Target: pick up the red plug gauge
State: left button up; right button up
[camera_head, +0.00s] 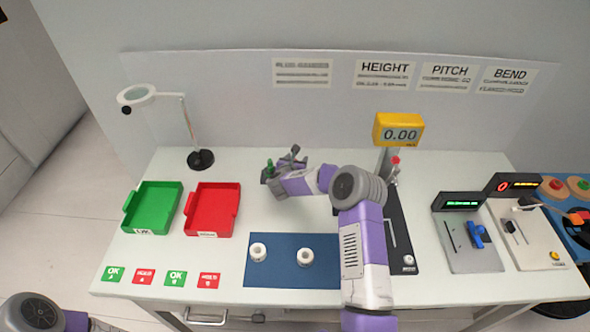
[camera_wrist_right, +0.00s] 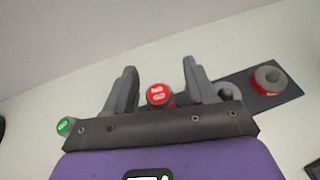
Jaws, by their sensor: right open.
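In the head view my right gripper (camera_head: 280,166) is over the back middle of the bench, and the red gauge is hidden there by the gripper. A green plug gauge (camera_head: 269,166) stands just left of the gripper; its green top also shows in the right wrist view (camera_wrist_right: 65,126). My left gripper is out of view.
A red tray (camera_head: 236,212) and a green tray (camera_head: 131,212) stand at left, with a magnifier lamp (camera_head: 201,159) behind. A blue mat (camera_head: 282,275) with two white rings lies in front. The height gauge (camera_head: 399,131) stands right of my right arm.

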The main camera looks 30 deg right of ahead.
grip_shut()
jog(key=shift+r, duration=0.1)
notch_tip(320, 180, up, 10)
jog(key=p, duration=0.1)
dwell(0.4)
